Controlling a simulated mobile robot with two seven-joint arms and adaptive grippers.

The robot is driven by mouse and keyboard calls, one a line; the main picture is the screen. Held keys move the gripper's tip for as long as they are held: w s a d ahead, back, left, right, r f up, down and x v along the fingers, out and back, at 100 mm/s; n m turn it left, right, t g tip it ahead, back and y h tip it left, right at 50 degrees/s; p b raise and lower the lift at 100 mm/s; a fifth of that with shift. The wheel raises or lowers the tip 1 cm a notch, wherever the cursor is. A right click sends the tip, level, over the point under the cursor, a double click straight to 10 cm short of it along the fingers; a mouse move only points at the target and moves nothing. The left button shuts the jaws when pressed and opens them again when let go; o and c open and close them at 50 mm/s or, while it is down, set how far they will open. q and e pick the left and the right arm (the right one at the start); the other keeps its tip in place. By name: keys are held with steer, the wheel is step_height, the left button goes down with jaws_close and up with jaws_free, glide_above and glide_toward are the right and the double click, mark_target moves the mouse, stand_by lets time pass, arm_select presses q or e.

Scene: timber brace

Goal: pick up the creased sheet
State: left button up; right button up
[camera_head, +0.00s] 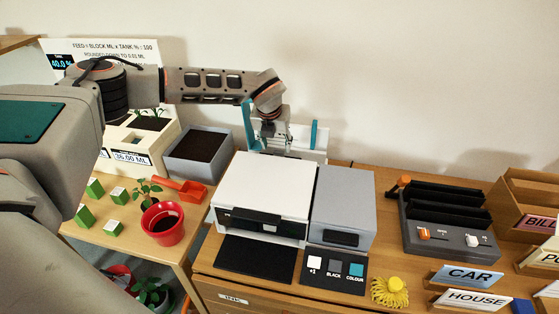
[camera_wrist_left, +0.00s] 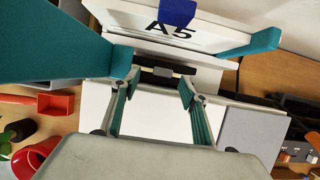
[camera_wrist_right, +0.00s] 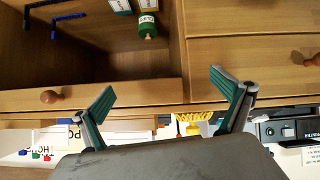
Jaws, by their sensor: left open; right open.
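I cannot make out a sheet with a visible crease in any view. A white printer (camera_head: 262,185) with a grey right side stands on the wooden cabinet. At its back is a white upright feed part (camera_head: 299,139) with teal side pieces; in the left wrist view this part (camera_wrist_left: 138,20) carries an "A5" mark and a blue strip. My left gripper (camera_wrist_left: 156,88) is open over the printer's rear, with nothing seen between its fingers. In the head view its fingertips are hard to separate from the feed part. My right gripper (camera_wrist_right: 165,88) is open and empty, facing wooden drawer fronts.
A button panel (camera_head: 334,268) and black tray (camera_head: 256,258) lie before the printer. A black slotted device (camera_head: 445,220) and labelled card holders (camera_head: 468,277) stand right. A red pot (camera_head: 162,222) and soil box (camera_head: 199,152) stand left. A yellow tasselled object (camera_head: 390,291) lies near the front edge.

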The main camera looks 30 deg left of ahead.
mark_target(279, 152)
arm_select(q)
steer(key=shift+d+x, duration=0.1)
steer(key=shift+x, duration=1.05)
steer(key=shift+d+x, duration=0.15)
steer(key=shift+x, duration=1.05)
steer(key=shift+s, duration=0.1)
steer(key=c, duration=1)
steer(key=shift+r, duration=0.1)
